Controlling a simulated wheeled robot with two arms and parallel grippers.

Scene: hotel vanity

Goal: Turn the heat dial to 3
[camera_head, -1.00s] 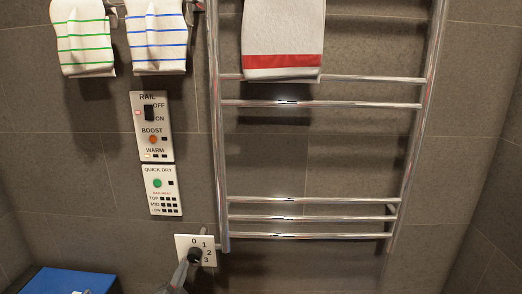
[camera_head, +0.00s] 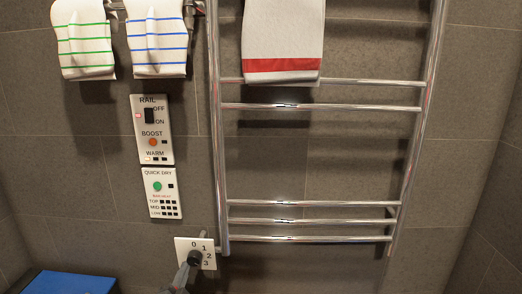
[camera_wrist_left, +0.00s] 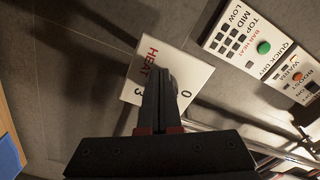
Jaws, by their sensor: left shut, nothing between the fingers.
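The heat dial (camera_head: 194,257) is a dark knob on a white wall plate (camera_head: 181,243) marked 0, 1, 2 and 3, at the lower end of the towel rail. My left gripper (camera_head: 188,267) is shut with nothing between its fingers, its tips at the knob. In the left wrist view the shut fingers (camera_wrist_left: 158,100) reach over the plate (camera_wrist_left: 134,91), which shows HEAT, 0 and 3. They hide much of the knob, so I cannot tell which number it points to or whether they touch it. My right gripper is not in view.
The chrome towel rail (camera_head: 219,150) stands just right of the plate. Above the plate are the quick-dry panel (camera_head: 152,200) and the rail panel (camera_head: 150,102). Several towels hang above. A blue-topped box (camera_head: 68,283) is at lower left.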

